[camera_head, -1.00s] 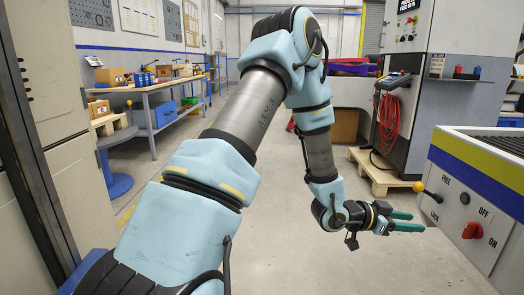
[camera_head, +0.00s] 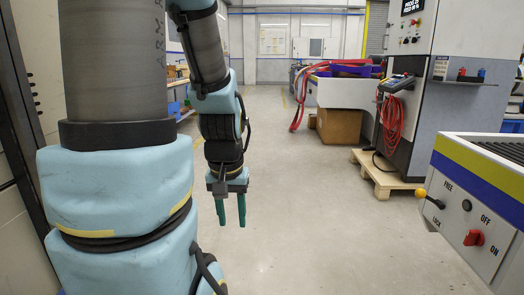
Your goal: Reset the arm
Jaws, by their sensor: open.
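My gripper (camera_head: 231,211) hangs from my arm left of the middle of the head view, with its two green fingers pointing down. The fingers are apart, with nothing visible between them. It is over open floor, well clear of the machine on the right. My arm's upper links fill the left part of the view and hide much of the workbench behind.
The middle floor is clear.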

